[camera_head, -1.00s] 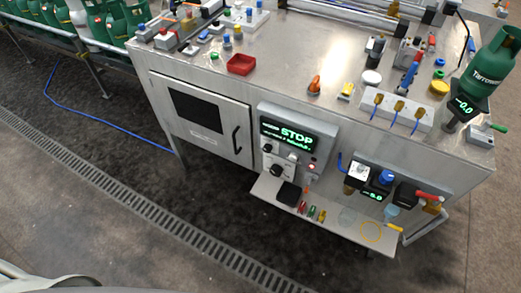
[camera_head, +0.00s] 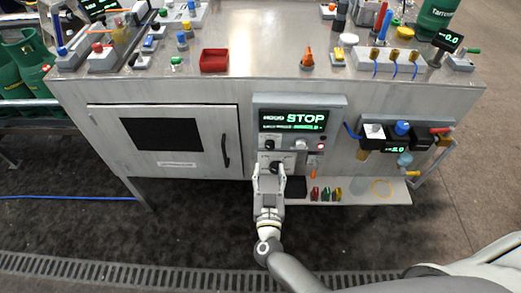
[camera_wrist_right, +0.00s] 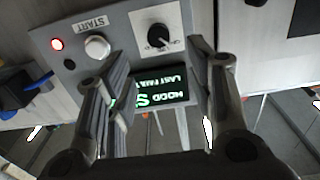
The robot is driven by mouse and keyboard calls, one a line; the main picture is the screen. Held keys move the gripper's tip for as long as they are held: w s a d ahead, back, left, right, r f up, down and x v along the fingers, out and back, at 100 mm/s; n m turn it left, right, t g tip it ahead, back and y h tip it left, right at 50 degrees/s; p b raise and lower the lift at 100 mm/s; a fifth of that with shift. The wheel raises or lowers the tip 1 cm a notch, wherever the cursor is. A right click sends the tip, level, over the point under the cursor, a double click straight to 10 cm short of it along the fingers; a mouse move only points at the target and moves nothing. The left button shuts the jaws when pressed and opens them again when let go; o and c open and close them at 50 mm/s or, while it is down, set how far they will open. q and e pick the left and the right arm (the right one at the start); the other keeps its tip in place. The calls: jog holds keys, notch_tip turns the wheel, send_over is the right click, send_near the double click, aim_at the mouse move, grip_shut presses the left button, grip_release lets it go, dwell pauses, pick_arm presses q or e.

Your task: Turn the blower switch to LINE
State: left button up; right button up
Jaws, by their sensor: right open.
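The grey control box (camera_head: 340,103) on the cabinet front has a lit display (camera_head: 292,121) reading STOP. In the wrist view the box is upside down, and a black knob (camera_wrist_right: 158,37) with a white pointer lies beyond and between the open fingers (camera_wrist_right: 160,62). I cannot read which knob is the blower switch, nor whether a finger touches it. My left gripper is out of view.
A white START button (camera_wrist_right: 97,46) and a lit red lamp (camera_wrist_right: 57,44) sit beside the knob. A shelf (camera_head: 350,192) with small coloured items juts out below the box. A cabinet door (camera_head: 205,155) is at left, and a regulator unit at right.

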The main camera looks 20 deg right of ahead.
aim_at(270, 147)
jog(key=x, duration=0.8)
jog(key=shift+w+d+f, duration=0.15)
jog(key=shift+w, duration=0.05)
jog(key=shift+b+x, duration=0.3)
jog(key=shift+x, duration=0.55)
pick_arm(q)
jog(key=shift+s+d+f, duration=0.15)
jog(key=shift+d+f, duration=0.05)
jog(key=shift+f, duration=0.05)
pick_arm(e)
jog(key=c, duration=1)
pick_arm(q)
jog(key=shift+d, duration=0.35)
